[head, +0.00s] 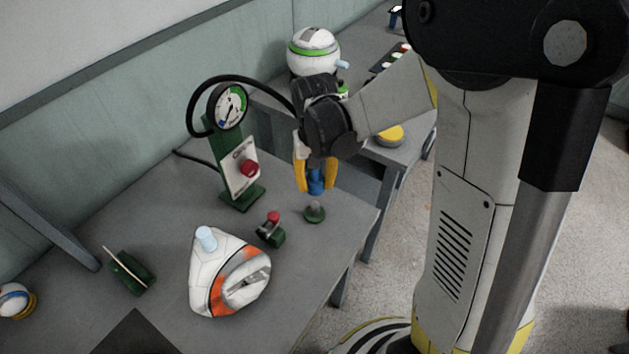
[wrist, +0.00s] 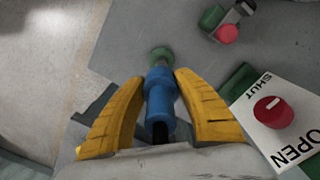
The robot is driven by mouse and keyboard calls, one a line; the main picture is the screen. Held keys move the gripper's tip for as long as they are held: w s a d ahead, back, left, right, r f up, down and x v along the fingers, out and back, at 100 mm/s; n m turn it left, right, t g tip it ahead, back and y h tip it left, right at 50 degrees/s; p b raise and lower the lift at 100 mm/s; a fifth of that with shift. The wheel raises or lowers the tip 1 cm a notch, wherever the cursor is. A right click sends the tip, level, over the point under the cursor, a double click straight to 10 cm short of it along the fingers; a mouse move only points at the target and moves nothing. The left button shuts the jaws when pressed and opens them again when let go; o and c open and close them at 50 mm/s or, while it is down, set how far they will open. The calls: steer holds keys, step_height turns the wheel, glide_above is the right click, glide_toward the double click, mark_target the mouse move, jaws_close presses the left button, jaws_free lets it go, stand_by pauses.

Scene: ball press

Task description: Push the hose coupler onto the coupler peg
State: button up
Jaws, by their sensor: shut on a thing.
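The blue hose coupler (head: 316,182) is held upright between the yellow fingers of my gripper (head: 316,188), which is shut on it. In the wrist view the coupler (wrist: 160,95) lies between the two fingers, pointing away from the camera. The coupler peg (head: 314,211), a short grey-green post on a round base, stands on the table just below the coupler. In the wrist view the green peg (wrist: 159,55) shows just past the coupler's end. The head view shows a small gap between coupler and peg top. A black hose (head: 240,78) arches from the gauge toward my gripper.
A green gauge stand (head: 229,150) with a dial and red knob stands left of my gripper. A small green block with a red button (head: 271,229) sits beside the peg. A white-orange ball device (head: 228,275) lies in front. The table's right edge is close to the peg.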

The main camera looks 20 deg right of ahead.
mark_target(315, 205)
steer(key=shift+f+b, duration=2.5)
steer(key=shift+f, duration=0.35)
steer(key=shift+f+b, duration=1.95)
steer(key=shift+f, duration=0.25)
steer(key=o, duration=1.3)
steer(key=shift+r, duration=0.1)
step_height(315, 205, up, 12)
steer(key=shift+a, duration=0.1)
